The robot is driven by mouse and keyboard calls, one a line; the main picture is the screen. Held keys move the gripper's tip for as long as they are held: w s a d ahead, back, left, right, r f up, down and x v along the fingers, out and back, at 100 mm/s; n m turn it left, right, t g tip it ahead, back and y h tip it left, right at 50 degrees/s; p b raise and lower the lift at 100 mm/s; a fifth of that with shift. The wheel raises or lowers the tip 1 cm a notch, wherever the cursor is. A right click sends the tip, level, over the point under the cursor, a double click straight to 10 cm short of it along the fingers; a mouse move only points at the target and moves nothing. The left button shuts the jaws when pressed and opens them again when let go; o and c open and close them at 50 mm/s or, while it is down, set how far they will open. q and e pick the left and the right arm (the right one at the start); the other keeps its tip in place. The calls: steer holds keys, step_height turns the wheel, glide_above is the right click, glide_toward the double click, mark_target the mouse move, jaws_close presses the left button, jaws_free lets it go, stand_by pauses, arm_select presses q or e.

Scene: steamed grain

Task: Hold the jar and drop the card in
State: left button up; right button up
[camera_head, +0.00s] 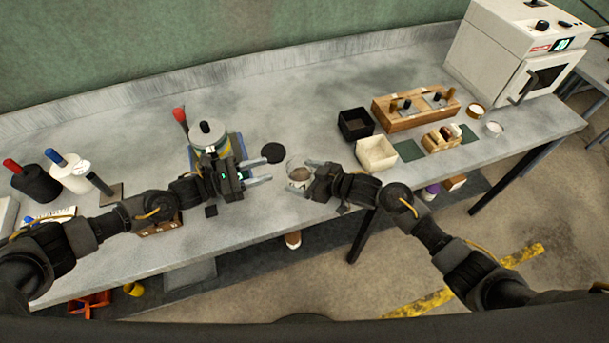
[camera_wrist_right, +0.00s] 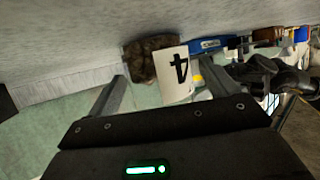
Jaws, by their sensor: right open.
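The grain also shows in the right wrist view (camera_wrist_right: 149,58). A white card with a black 4 (camera_wrist_right: 174,76) appears upside down at the jar in that view; I cannot tell whether it is inside or in front of the glass. My right gripper (camera_head: 302,177) is open, its fingers on either side of the jar. Its fingers also show in the wrist view (camera_wrist_right: 162,92). My left gripper (camera_head: 264,171) is open and empty, left of the jar.
A pot with a grey lid (camera_head: 207,133) stands behind my left gripper. Black (camera_head: 355,123) and cream (camera_head: 376,153) bins stand to the right. The table behind the disc is clear.

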steer(key=shift+d+r, duration=0.1)
steer(key=v, duration=1.2)
steer(key=shift+s, duration=0.1)
